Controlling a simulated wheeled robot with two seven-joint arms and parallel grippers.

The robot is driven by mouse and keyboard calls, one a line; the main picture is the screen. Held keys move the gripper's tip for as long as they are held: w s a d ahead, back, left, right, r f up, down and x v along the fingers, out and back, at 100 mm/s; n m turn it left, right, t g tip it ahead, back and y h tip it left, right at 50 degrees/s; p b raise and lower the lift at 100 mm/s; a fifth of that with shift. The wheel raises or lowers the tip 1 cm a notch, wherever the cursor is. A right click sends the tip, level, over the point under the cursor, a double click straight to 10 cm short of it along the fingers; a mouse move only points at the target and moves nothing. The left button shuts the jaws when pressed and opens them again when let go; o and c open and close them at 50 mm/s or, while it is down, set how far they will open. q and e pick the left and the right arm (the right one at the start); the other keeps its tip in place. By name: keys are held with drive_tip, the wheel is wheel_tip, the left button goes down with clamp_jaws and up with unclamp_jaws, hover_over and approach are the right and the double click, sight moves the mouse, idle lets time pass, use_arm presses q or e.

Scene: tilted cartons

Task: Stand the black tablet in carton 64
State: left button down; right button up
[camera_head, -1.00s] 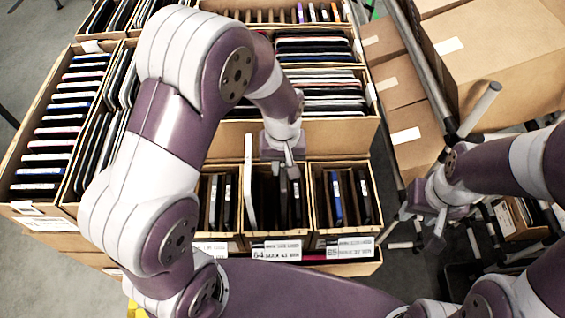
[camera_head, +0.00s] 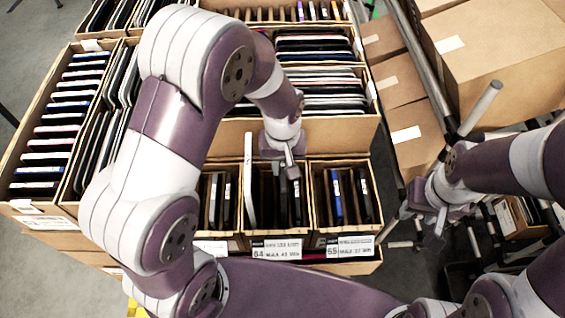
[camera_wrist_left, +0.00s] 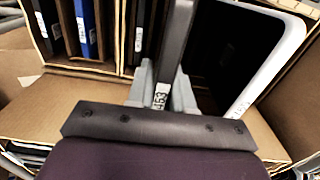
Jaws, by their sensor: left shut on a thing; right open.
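My left gripper (camera_head: 284,168) is over carton 64 (camera_head: 276,240), shut on the black tablet (camera_wrist_left: 177,40). The tablet is on edge, roughly upright, with a white label near the fingers in the left wrist view. It is between a white-edged tablet (camera_head: 249,185) and dark slabs in carton 64. Its lower end is hidden, so I cannot tell whether it touches the bottom. My right gripper (camera_head: 434,218) is open and empty, right of the cartons.
Carton 65 (camera_head: 350,240), holding dark slabs and a blue one (camera_head: 336,196), stands right of carton 64. Another small carton stands left of it. Larger cartons full of tablets are behind and left. Closed brown boxes (camera_head: 500,50) are at the right.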

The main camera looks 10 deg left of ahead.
use_arm(q)
drive_tip(key=c, duration=0.9)
unclamp_jaws()
drive_tip(key=shift+c, duration=0.2)
wheel_tip(320, 180, up, 10)
drive_tip(key=shift+f+b, duration=0.1)
drive_tip(key=shift+b, duration=1.05)
wheel_tip(320, 180, up, 2)
drive_tip(key=shift+s+r+p, duration=0.1)
drive_tip(key=shift+p, duration=0.4)
drive_tip(key=shift+r, duration=0.4)
